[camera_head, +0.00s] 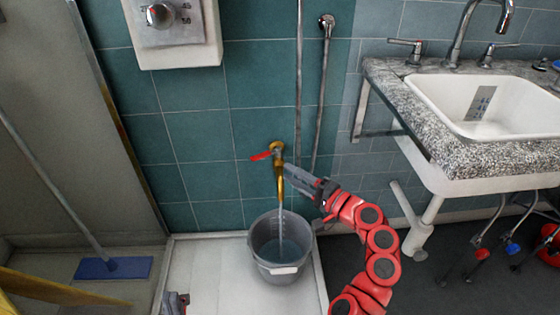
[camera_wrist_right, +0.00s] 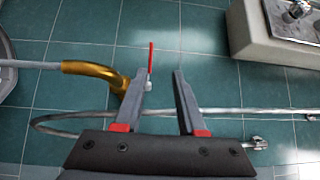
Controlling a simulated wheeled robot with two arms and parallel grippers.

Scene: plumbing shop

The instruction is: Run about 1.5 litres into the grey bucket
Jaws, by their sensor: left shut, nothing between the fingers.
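The grey bucket (camera_head: 262,252) stands upright on the white shower tray, under a brass tap (camera_head: 280,180). Water (camera_head: 281,230) runs from the spout into it, and some water lies inside; no level mark is readable. The tap's red lever (camera_head: 261,156) points left. In the wrist view the lever (camera_wrist_right: 151,60) is beside the left fingertip; I cannot tell if they touch. My right gripper (camera_head: 293,174) is open at the tap, its fingers (camera_wrist_right: 162,75) apart. My left gripper (camera_head: 176,303) is shut and empty at the bottom edge, left of the bucket.
The white tray (camera_head: 205,270) has free room left of the bucket. A sink counter (camera_head: 415,115) stands at right with valves below. A control box (camera_head: 175,55) and vertical pipes (camera_head: 323,90) are on the tiled wall. A blue mop (camera_head: 112,268) lies at left.

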